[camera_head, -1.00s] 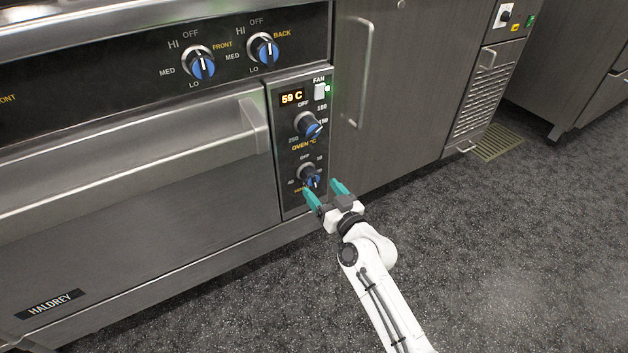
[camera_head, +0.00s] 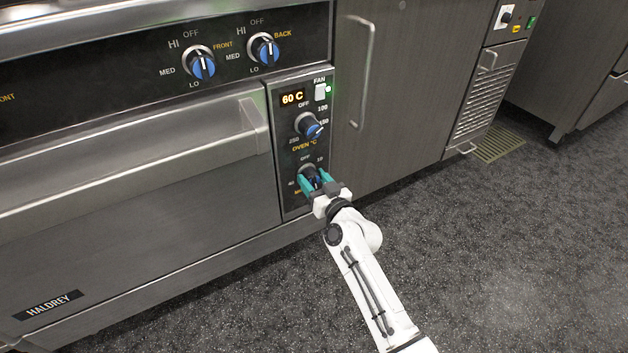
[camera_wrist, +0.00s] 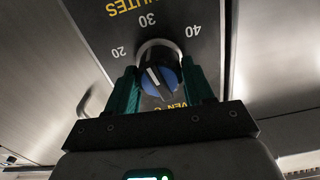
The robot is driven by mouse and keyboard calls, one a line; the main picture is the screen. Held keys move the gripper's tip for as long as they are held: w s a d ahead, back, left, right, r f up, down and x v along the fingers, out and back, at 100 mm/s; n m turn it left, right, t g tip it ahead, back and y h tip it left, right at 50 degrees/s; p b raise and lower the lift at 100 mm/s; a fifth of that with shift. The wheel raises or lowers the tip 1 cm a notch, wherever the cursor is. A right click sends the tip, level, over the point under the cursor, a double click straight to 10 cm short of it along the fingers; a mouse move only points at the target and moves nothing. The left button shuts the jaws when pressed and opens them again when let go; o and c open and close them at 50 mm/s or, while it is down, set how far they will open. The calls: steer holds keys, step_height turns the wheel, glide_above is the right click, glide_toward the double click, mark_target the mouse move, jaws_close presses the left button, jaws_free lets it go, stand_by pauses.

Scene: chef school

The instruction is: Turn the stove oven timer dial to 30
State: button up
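The timer dial (camera_wrist: 159,80) is a round knob with a blue and dark face and a white pointer line, low on the oven control panel. In the wrist view its markings 20, 30 and 40 appear upside down, and the pointer line slants up and left; its exact reading is hard to tell. In the head view the dial (camera_head: 316,181) is partly hidden by my gripper (camera_head: 318,182). My gripper's two teal fingers stand apart on either side of the dial. I cannot tell whether they touch it.
The oven door handle (camera_head: 130,152) lies to the left, a vertical cabinet handle (camera_head: 365,75) to the right. The floor (camera_head: 500,240) at right is clear.

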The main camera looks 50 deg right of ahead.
steer(key=c, duration=0.5)
steer(key=shift+c, duration=0.2)
steer(key=shift+r+m, duration=0.1)
steer(key=shift+m, duration=0.8)
steer(key=shift+d, duration=0.1)
steer(key=o, duration=1)
steer(key=shift+s, duration=0.1)
steer(key=v, duration=1)
steer(key=shift+s+p, duration=0.3)
steer(key=shift+p, duration=0.1)
